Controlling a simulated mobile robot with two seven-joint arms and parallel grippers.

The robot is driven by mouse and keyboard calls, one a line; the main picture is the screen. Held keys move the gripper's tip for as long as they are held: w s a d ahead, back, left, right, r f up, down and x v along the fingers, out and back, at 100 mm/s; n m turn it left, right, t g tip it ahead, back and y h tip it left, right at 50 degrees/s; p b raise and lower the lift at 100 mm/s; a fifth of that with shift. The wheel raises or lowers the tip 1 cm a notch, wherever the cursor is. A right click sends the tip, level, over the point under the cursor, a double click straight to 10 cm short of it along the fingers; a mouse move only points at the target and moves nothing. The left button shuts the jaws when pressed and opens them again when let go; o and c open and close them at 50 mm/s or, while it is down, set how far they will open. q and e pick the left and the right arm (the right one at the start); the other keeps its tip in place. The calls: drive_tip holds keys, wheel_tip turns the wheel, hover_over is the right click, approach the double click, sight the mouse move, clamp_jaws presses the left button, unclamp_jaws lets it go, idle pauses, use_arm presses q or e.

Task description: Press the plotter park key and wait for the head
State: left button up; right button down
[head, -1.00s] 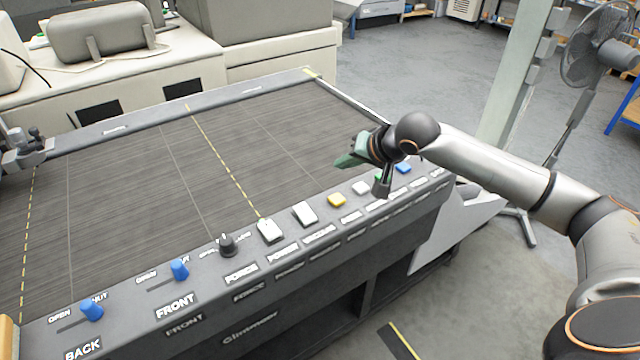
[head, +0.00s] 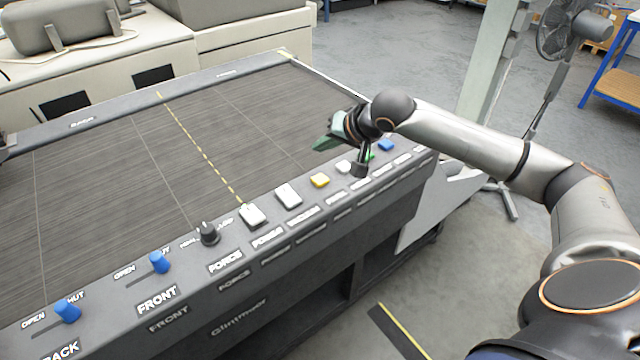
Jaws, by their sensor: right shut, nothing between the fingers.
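The plotter's flat dark bed (head: 110,165) fills the left and middle of the head view. The small labels are too blurred to tell which key is park. The plotter head is not clearly visible. My left gripper is out of view.
A black knob (head: 208,233) and two blue sliders, one marked FRONT (head: 160,263), stand up from the panel's left part. A pale post (head: 490,70) and a fan (head: 560,30) stand behind my right arm. The bed looks clear.

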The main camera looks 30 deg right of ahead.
drive_tip(key=b, duration=0.4)
hover_over(323, 182)
wheel_tip(323, 182, down, 5)
drive_tip(key=shift+w+r, duration=0.1)
drive_tip(key=shift+r, duration=0.1)
drive_tip(key=shift+f+b, duration=0.4)
drive_tip(key=shift+f, duration=0.45)
drive_tip(key=shift+f, duration=0.15)
idle(0.8)
drive_tip(key=shift+f, duration=0.25)
drive_tip(key=shift+f, duration=0.65)
idle(0.7)
drive_tip(key=shift+r+p, duration=1)
drive_tip(key=shift+p, duration=0.4)
